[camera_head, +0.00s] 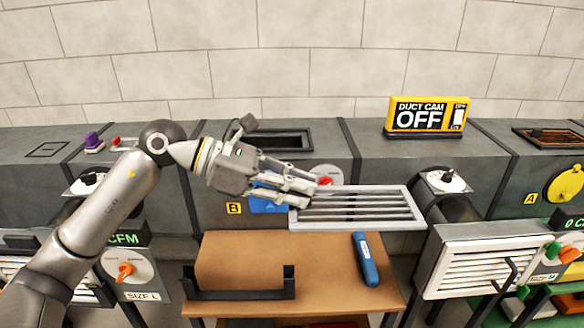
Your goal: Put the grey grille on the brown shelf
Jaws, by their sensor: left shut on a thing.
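The grey grille (413,207) has a light frame with dark slots. It is held roughly level above the back right of the brown shelf (325,250). My left gripper (305,190) is shut on the left end of the grille, and its fingers cover part of that end. The shelf stands in front of the duct. A blue tool (365,260) lies on its right part and a black bracket (240,288) stands along its front left edge. My right gripper is not in view.
The grey duct (330,145) runs behind, with a rectangular opening (275,141) in its top. A yellow "DUCT CAM OFF" sign (429,115) stands on it. A white louvred panel (470,262) is right of the shelf. The shelf's middle is bare.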

